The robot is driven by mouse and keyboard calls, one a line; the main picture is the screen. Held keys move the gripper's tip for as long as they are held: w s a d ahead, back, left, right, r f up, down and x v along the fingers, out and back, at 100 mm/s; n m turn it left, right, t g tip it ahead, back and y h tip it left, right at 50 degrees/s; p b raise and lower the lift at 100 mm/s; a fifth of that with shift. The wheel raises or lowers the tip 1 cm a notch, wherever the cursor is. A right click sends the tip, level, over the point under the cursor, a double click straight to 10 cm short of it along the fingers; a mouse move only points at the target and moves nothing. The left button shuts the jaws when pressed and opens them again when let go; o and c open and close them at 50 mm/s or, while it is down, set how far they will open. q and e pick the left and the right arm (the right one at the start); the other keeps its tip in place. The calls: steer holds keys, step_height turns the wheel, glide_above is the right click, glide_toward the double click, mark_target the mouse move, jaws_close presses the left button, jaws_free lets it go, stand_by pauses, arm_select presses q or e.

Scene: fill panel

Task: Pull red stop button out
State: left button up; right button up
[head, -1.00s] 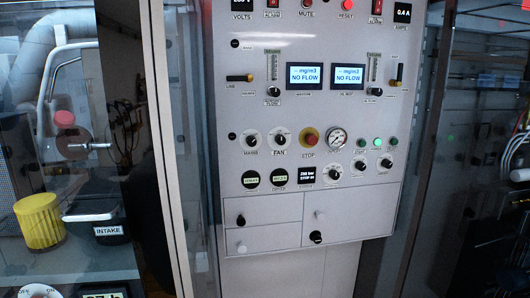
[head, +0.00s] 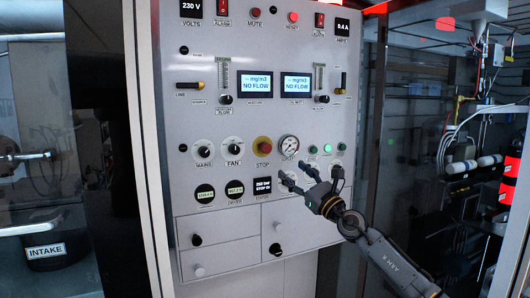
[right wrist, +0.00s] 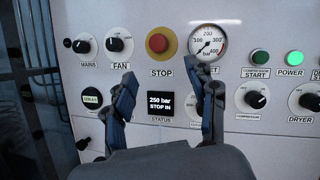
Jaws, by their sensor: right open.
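The red stop button (head: 264,144) sits on a yellow round base on the grey panel, above the label STOP. My right gripper (head: 284,179) is in front of the panel, below and right of the button in the head view. In the right wrist view the gripper (right wrist: 166,84) has its two fingers spread apart with nothing between them. The status display (right wrist: 161,105) reads 250 bar STOP IN and shows between the fingers. My left gripper is not in view.
A pressure gauge (right wrist: 207,42) is right of the stop button. The FAN knob (right wrist: 119,45) and MAINS knob (right wrist: 85,45) are to its left. Green lights (right wrist: 260,57) and several knobs lie further right. Drawers (head: 300,225) are below.

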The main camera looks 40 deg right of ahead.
mark_target(268, 149)
steer(key=shift+p+x, duration=1.45)
steer(key=shift+x, duration=4.85)
steer(key=shift+a+f, duration=0.1)
steer(key=shift+a, duration=0.05)
